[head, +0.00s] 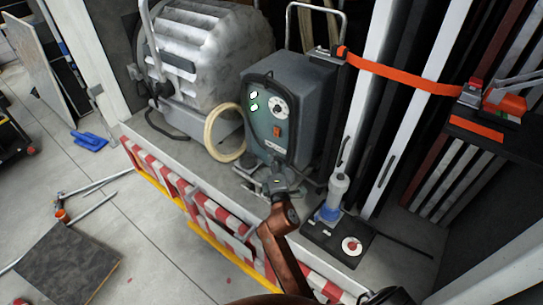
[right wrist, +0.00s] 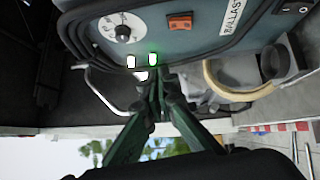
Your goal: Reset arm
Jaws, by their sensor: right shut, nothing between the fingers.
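My right arm comes up from the bottom of the head view, and its gripper (head: 281,182) is in front of the lower part of a grey ballast box (head: 312,100). In the right wrist view the two dark green fingers (right wrist: 157,80) are together, with nothing between them. Their tips appear close to the lit indicators (right wrist: 153,60) on the box's panel. Whether they touch it I cannot tell. The panel also carries a dial (right wrist: 123,32) and an orange switch (right wrist: 180,22). My left gripper is not in view.
The box stands on a truck bed (head: 180,150) beside a large silver lamp (head: 210,60) and a coiled beige cable (head: 211,140). An orange strap (head: 400,72) crosses the posts at right. A black plate with a red-and-white knob (head: 335,240) lies right of my arm.

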